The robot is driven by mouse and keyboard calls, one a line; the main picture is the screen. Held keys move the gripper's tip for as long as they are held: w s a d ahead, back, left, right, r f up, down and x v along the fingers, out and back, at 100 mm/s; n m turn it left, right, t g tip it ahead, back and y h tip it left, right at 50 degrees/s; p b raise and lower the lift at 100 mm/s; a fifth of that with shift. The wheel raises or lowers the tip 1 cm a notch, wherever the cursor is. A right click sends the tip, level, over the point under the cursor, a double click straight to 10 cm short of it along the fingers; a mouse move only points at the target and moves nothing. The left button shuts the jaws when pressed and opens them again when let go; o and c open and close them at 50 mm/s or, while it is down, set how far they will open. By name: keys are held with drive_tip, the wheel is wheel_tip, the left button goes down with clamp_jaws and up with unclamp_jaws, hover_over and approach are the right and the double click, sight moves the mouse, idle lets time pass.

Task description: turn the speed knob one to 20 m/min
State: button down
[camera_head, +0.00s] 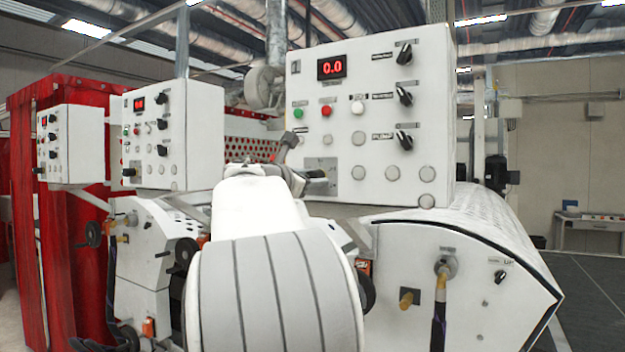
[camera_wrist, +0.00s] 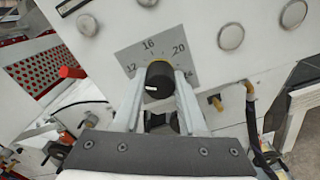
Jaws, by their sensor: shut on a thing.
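The speed knob (camera_wrist: 158,84) is black and sits on a grey scale plate (camera_wrist: 150,58) marked 12, 16, 20 and 24 in the wrist view. Its white mark shows on the left side of the knob, below the 12 and away from the 20. My gripper (camera_wrist: 159,80) is shut on the knob, one finger on each side. In the head view the scale plate (camera_head: 322,168) is at the lower left of the near control panel (camera_head: 375,75), and my arm partly covers it; the knob is hard to make out there.
The panel's red display (camera_head: 332,67) reads 0.0. Three black selector switches (camera_head: 404,95) run down its right side. Green, red and white buttons (camera_head: 326,111) sit mid-panel. Two similar panels (camera_head: 175,130) stand further left. Open floor (camera_head: 595,290) lies at the right.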

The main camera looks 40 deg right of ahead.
drive_tip(key=m+b, duration=0.4)
drive_tip(key=m, duration=0.1)
drive_tip(key=shift+f+m, duration=0.15)
drive_tip(key=shift+m, duration=0.25)
drive_tip(key=m+b, duration=0.3)
drive_tip(key=m, duration=0.3)
drive_tip(key=shift+b, duration=0.4)
drive_tip(key=m+b, duration=0.2)
drive_tip(key=m, duration=0.3)
drive_tip(key=shift+m, duration=0.4)
drive_tip(key=m+b, duration=0.2)
drive_tip(key=m, duration=0.3)
drive_tip(key=shift+m, duration=0.4)
drive_tip(key=shift+r, duration=0.2)
drive_tip(key=shift+c, duration=2.4)
unclamp_jaws()
